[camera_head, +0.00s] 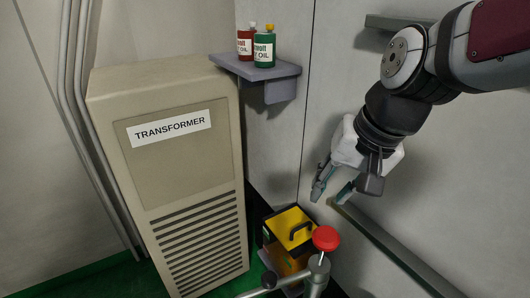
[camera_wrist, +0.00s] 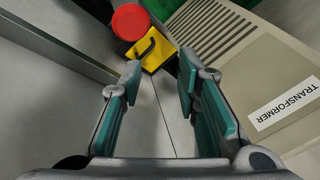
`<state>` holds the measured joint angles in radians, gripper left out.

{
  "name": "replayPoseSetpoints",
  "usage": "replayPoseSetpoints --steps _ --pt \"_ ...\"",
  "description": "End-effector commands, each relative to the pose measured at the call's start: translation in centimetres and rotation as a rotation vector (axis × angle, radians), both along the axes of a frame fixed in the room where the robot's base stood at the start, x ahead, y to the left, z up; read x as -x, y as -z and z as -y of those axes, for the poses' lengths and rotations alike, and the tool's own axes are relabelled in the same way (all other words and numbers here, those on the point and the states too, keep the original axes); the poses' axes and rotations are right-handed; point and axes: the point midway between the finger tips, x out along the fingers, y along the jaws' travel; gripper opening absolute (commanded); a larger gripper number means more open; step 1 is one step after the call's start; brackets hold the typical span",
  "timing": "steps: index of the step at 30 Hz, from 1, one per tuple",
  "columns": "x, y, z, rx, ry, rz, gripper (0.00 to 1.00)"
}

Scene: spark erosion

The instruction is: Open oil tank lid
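The oil tank lid (camera_head: 291,225) is yellow with a black arched handle (camera_head: 300,230). It sits flat on top of the tank (camera_head: 284,258), low beside the transformer. My gripper (camera_head: 329,192) is above and slightly right of the lid, pointing down, with its fingers apart and nothing between them. In the wrist view the lid (camera_wrist: 157,58) shows beyond the fingertips of my gripper (camera_wrist: 157,78), partly covered by a red knob (camera_wrist: 130,22). The black handle (camera_wrist: 147,48) shows there too.
The red knob (camera_head: 325,238) on a metal post stands just in front of the lid. The beige transformer cabinet (camera_head: 170,170) is to the left. A wall shelf (camera_head: 256,68) holds a red and a green oil bottle. A grey rail (camera_head: 390,250) runs along the right wall.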

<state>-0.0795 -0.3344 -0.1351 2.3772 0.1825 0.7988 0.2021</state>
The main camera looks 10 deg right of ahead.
Motion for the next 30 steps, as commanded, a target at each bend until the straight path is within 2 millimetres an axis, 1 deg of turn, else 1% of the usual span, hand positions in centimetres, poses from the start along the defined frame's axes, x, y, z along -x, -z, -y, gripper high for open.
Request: replayPoseSetpoints --steps 3,8,11,15,18,22,25,30 --pt "-2.5 1.0 -0.1 -0.057 0.111 -0.054 0.3" --pt "-5.9 3.2 0.1 -0.111 0.27 -0.113 0.3" --pt "-7.9 5.0 0.4 -0.132 0.375 -0.145 0.3" --pt "-10.3 8.0 1.2 -0.142 0.521 -0.183 0.3" --pt "-11.6 10.1 1.8 -0.139 0.614 -0.202 0.3" --pt "-12.7 12.4 2.6 -0.13 0.71 -0.214 0.3" --pt "-13.3 13.6 3.0 -0.123 0.756 -0.218 0.3" --pt "-13.7 14.8 3.3 -0.118 0.792 -0.219 0.3"
